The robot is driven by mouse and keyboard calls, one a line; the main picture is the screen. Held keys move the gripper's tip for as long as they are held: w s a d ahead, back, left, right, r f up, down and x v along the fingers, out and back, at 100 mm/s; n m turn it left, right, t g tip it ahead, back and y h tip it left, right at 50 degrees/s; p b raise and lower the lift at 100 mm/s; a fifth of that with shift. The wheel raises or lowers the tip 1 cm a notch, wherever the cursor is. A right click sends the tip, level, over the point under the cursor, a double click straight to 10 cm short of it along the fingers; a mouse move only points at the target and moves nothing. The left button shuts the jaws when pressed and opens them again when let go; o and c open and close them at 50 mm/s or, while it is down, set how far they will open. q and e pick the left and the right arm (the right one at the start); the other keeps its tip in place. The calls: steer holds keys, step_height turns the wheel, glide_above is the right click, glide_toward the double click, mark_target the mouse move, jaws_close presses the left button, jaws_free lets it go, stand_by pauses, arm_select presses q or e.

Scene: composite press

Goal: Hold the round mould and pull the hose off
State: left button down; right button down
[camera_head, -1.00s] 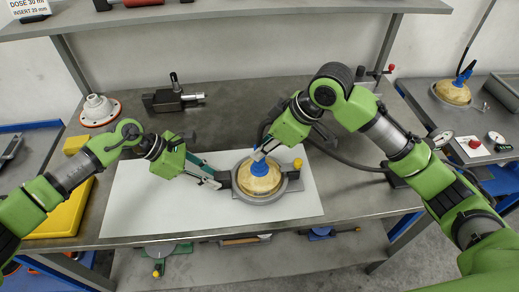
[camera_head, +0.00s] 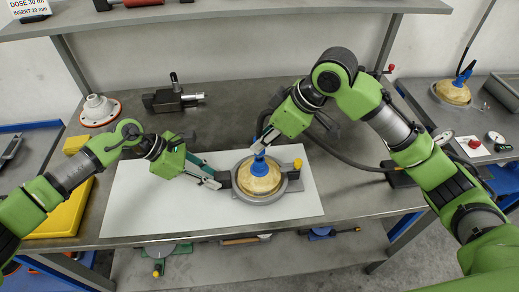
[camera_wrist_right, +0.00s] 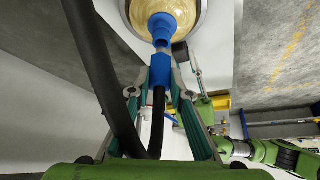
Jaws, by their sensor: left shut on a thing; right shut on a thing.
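The round mould (camera_head: 262,184), a grey ring with a golden domed top, sits on the white sheet on the bench. My left gripper (camera_head: 221,181) is shut on its left side. A blue fitting (camera_wrist_right: 163,28) stands on top of the mould. My right gripper (camera_wrist_right: 160,84) is shut on the blue end of the black hose (camera_wrist_right: 160,68), above the fitting.
A yellow knob (camera_head: 298,164) stands at the mould's right edge. The black hose (camera_head: 345,158) runs right across the bench. A dark vise-like tool (camera_head: 170,100) and a white flanged part (camera_head: 100,109) lie at the back left. The white sheet (camera_head: 150,205) is clear at left.

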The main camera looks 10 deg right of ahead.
arm_select(q)
steer(key=shift+f, duration=0.1)
arm_select(e)
steer(key=shift+r, duration=1.4)
steer(key=d+f+g+h, duration=0.3)
steer(key=d+f+h, duration=0.1)
steer(key=d, duration=0.5)
steer(key=d+f+g+h, duration=0.3)
steer(key=d+h, duration=0.3)
steer(key=d, duration=0.4)
steer(key=s+d+f+g+h, duration=0.1)
steer(key=d+f+g+h, duration=0.2)
steer(key=d, duration=0.7)
steer(key=shift+d+f+h, duration=0.2)
steer(key=shift+f+h, duration=1.05)
steer(key=shift+h, duration=0.05)
step_height(320, 180, down, 3)
steer(key=shift+r, duration=0.2)
steer(key=shift+f, duration=0.7)
steer(key=shift+f, duration=0.3)
steer(key=shift+f, duration=0.75)
